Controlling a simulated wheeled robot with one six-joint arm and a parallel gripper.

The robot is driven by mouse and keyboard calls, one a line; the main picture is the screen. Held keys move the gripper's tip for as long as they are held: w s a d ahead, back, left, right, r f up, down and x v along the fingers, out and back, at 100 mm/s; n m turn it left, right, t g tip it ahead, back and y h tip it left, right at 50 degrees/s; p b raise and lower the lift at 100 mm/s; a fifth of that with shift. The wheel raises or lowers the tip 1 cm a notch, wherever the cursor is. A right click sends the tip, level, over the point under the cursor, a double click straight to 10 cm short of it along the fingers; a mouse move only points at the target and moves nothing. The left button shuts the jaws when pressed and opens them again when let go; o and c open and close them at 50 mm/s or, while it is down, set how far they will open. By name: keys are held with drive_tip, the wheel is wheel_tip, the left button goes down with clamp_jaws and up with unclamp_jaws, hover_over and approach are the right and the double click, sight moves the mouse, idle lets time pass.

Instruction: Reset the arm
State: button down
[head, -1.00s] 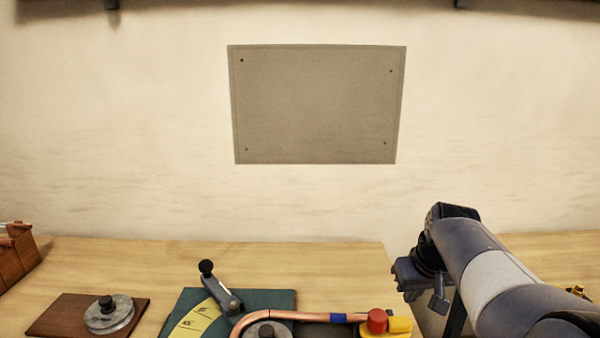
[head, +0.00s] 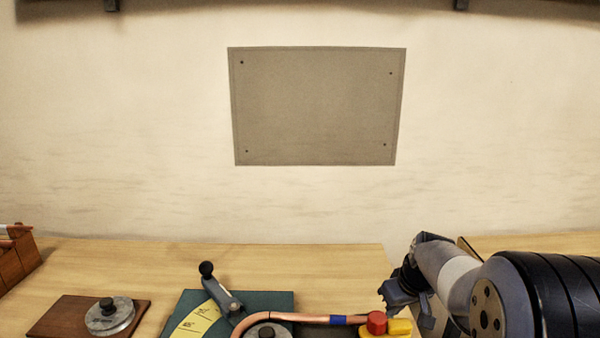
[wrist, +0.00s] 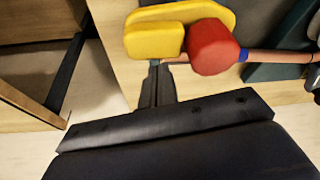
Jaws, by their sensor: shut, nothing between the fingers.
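My arm is at the right of the head view, with my gripper low beside the yellow clamp (head: 400,327). In the wrist view my gripper (wrist: 154,68) has its fingers together, with nothing between them. The fingertips appear close to the yellow clamp (wrist: 155,42) and its red knob (wrist: 213,47); I cannot tell whether they touch. A bent copper pipe (head: 300,317) with a blue band (head: 338,320) runs from the red knob (head: 376,322) around a grey round former (head: 266,334) on a green bending plate (head: 270,300).
A black-knobbed lever (head: 222,293) stands on the green plate beside a yellow angle scale (head: 198,325). A brown board (head: 65,312) with a grey disc (head: 108,317) lies left. A wooden rack (head: 15,258) stands far left. The bench (head: 150,262) has a gap at the right. A grey panel (head: 315,105) is on the wall.

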drive_tip(key=n, duration=0.1)
drive_tip(key=w+a+n+y+p, duration=0.1)
drive_tip(key=n, duration=0.3)
drive_tip(key=shift+w+a+r+g+p, duration=0.1)
drive_tip(key=shift+w+a+g+p, duration=0.2)
drive_tip(key=shift+w+a+g, duration=0.1)
drive_tip(key=a+n+p, duration=0.1)
drive_tip(key=n, duration=0.1)
drive_tip(key=n+g+y+p, duration=0.1)
drive_tip(key=n, duration=0.1)
drive_tip(key=shift+w+a+p, duration=0.3)
drive_tip(key=shift+w+a, duration=0.05)
drive_tip(key=shift+w, duration=0.05)
drive_tip(key=shift+a+n+g+y+p, duration=0.35)
drive_tip(key=shift+n+p, duration=0.25)
drive_tip(key=shift+n, duration=0.3)
drive_tip(key=shift+a, duration=0.1)
